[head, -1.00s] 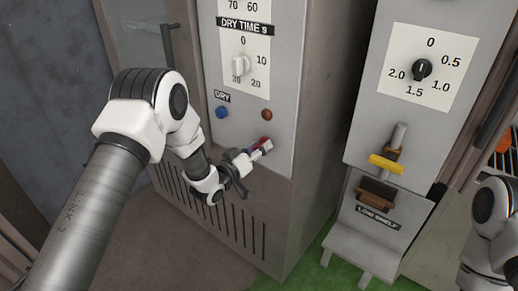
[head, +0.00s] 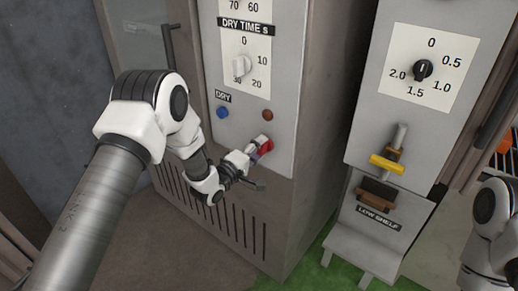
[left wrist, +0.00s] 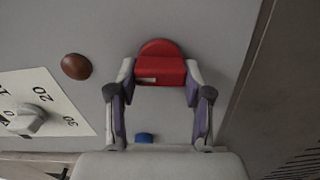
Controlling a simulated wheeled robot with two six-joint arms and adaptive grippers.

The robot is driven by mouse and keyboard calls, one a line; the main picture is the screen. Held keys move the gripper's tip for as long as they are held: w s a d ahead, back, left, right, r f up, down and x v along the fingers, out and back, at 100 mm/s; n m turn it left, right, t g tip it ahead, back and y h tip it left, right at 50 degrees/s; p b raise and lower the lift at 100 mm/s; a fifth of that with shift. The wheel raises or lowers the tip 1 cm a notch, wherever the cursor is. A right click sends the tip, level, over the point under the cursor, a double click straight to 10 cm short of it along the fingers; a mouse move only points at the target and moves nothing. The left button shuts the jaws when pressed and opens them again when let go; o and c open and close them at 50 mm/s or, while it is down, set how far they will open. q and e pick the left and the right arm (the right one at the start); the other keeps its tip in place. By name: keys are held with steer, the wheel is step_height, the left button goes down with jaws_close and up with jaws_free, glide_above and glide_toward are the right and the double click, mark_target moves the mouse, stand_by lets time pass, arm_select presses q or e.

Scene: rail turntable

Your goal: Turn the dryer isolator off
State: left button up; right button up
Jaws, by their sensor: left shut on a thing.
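The dryer isolator is a red knob (head: 265,147) low on the dryer's grey front panel, partly covered by my fingers in the head view. In the left wrist view the red knob (left wrist: 160,68) shows a raised grip bar with a pale mark on it. My left gripper (head: 259,148) reaches it from the left, and in the left wrist view the left gripper (left wrist: 160,78) has one finger on each side of the bar, shut on it. My right arm shows at the right edge, with its gripper out of view.
Above the isolator are a blue DRY button (head: 222,112), a brown-red round lamp or button (head: 267,115) and the white DRY TIME dial (head: 241,66). To the right stands another cabinet with a black dial (head: 422,69), a yellow handle (head: 387,164) and a low shelf (head: 366,240).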

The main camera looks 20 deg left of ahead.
arm_select(q)
steer(key=shift+f+n, duration=0.1)
steer(key=shift+n, duration=0.7)
steer(key=o, duration=1.2)
steer(key=shift+a, duration=0.1)
steer(key=shift+c, duration=0.2)
steer(key=shift+s, duration=0.15)
steer(key=v, duration=1.1)
steer(key=shift+s+a, duration=0.15)
steer(key=shift+s, duration=0.25)
